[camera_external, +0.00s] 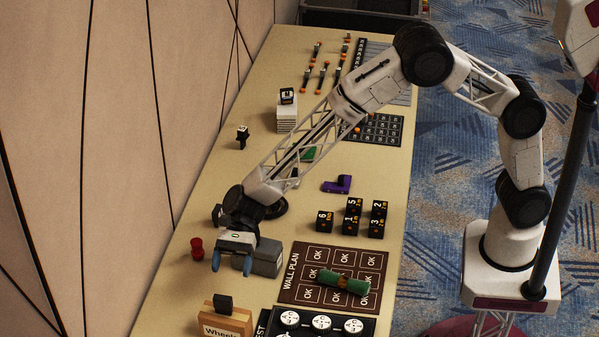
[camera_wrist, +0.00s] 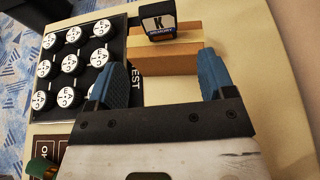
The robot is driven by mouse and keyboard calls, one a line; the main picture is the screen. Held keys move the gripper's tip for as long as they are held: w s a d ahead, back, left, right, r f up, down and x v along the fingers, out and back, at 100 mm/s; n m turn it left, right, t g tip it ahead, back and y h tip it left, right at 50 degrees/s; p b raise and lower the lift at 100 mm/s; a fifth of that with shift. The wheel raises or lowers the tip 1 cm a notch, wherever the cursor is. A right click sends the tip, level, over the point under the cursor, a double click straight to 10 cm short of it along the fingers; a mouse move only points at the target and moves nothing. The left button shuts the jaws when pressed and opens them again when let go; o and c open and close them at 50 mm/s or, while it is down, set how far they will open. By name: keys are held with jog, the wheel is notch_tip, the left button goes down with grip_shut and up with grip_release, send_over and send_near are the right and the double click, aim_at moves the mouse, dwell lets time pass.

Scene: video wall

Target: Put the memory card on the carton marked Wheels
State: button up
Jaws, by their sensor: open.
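The tan carton marked Wheels (camera_external: 240,325) stands at the near end of the table, partly cut off by the bottom edge. A small black card (camera_external: 222,302) stands upright on its top. In the wrist view this is the memory card (camera_wrist: 161,22), dark with a "K" and "MEMORY" label, at the tan carton (camera_wrist: 150,66). My gripper (camera_external: 231,263) is open and empty, a short way behind the carton in the outside view. In the wrist view its blue fingers (camera_wrist: 166,78) point towards the carton, apart from the card.
A grey box (camera_external: 266,258) is beside my gripper, and a red spool (camera_external: 197,249) lies left. The Wall Plan board (camera_external: 291,294) holds a green roll (camera_external: 345,282). A tray of round white knobs (camera_wrist: 72,68) is close to the carton. Black numbered blocks (camera_external: 351,219) stand further back.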

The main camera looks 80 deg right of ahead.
jog(key=shift+v, duration=0.8)
dwell(0.4)
jog(key=s+d+r+n+h, duration=0.6)
jog(key=s+d+r+n, duration=0.4)
jog(key=s+d+r, duration=1)
jog(key=s+d+n+t+h, duration=0.1)
jog(key=s+d+n+h, duration=0.3)
jog(key=s+d, duration=0.6)
jog(key=s+d+r+n+t+h, duration=0.1)
jog(key=s+d+n+h, duration=0.2)
jog(key=s+d, duration=0.8)
jog(key=s, duration=0.8)
jog(key=shift+s+d+r+n+t+h, duration=0.2)
jog(key=shift+s+n+t+h, duration=0.1)
jog(key=shift+n+h, duration=0.1)
